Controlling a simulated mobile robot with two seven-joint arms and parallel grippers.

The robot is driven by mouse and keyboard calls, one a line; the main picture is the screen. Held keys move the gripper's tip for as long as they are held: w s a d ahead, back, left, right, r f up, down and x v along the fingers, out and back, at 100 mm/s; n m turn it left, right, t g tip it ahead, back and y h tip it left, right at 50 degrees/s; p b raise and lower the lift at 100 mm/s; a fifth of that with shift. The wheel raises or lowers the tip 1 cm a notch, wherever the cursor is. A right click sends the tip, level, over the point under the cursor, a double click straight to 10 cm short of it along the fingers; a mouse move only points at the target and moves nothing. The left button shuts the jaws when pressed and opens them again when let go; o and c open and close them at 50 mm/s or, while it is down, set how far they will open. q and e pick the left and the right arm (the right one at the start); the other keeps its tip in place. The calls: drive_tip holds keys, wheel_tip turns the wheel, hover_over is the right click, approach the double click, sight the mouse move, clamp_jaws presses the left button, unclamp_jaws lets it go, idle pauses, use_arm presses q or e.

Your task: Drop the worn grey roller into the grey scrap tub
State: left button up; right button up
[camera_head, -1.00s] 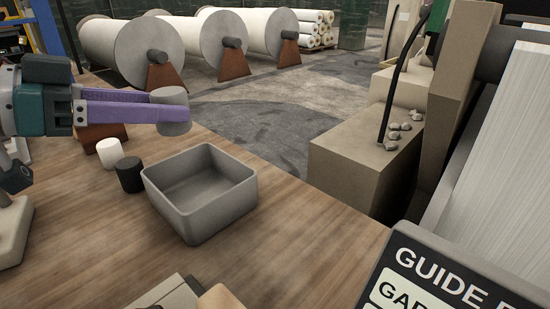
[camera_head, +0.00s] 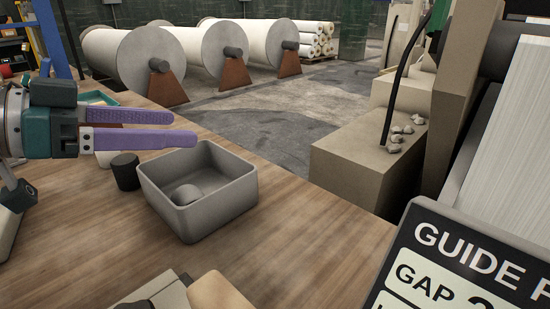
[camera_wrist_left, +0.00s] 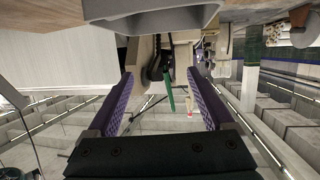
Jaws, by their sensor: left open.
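The tub's grey underside or wall (camera_wrist_left: 150,17) shows at the top there. My right gripper is not seen.
A black roller (camera_head: 125,171) stands left of the tub. A white roller (camera_head: 104,159) is mostly hidden behind my left gripper. A teal tray (camera_head: 104,98) lies farther back. A guide sign (camera_head: 460,262) is at lower right. The table right of the tub is clear.

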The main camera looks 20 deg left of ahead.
use_arm(q)
drive_tip(key=v, duration=1)
idle(0.3)
